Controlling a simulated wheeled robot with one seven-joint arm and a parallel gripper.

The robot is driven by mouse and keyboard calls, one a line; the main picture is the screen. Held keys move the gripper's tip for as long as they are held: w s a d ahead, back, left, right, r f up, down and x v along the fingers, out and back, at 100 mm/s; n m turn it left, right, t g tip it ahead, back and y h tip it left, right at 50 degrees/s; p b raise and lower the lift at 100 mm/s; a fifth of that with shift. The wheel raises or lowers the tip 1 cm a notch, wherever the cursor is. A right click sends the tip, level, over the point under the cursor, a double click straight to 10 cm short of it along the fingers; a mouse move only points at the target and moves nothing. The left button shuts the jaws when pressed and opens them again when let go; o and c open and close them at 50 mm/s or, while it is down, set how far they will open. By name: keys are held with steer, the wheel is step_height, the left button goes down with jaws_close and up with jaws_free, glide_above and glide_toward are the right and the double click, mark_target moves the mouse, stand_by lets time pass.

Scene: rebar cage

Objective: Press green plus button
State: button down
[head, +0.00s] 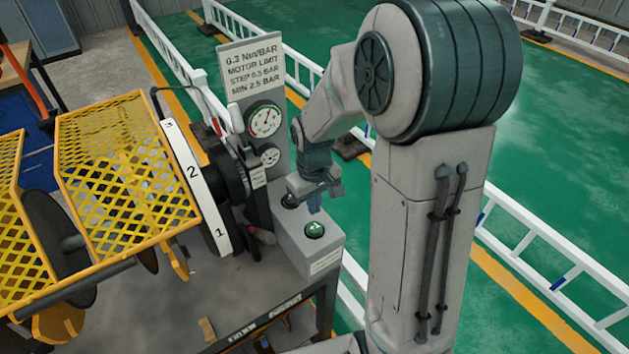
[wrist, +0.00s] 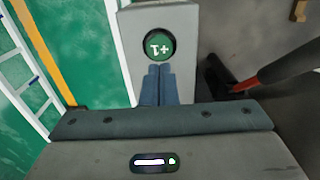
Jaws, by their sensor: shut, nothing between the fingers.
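The green plus button (head: 314,230) is a round green cap in a dark ring on top of a grey control box (head: 300,250). It also shows in the wrist view (wrist: 160,47), where its marking appears upside down. My gripper (head: 315,208) is shut and empty, with its fingers pointing down. In the head view the fingers are just behind the green button. In the wrist view the blue-grey fingertips (wrist: 159,69) appear just below the button's ring. I cannot tell how high they are above the box.
A second dark button (head: 290,201) sits farther back on the box, partly hidden by my gripper. A sign panel (head: 253,68) with gauges (head: 264,120) stands behind. A yellow mesh guard (head: 125,170) and numbered dial (head: 193,172) are left.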

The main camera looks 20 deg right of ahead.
step_height(320, 180, up, 7)
steer(key=shift+f, duration=0.2)
stand_by(0.6)
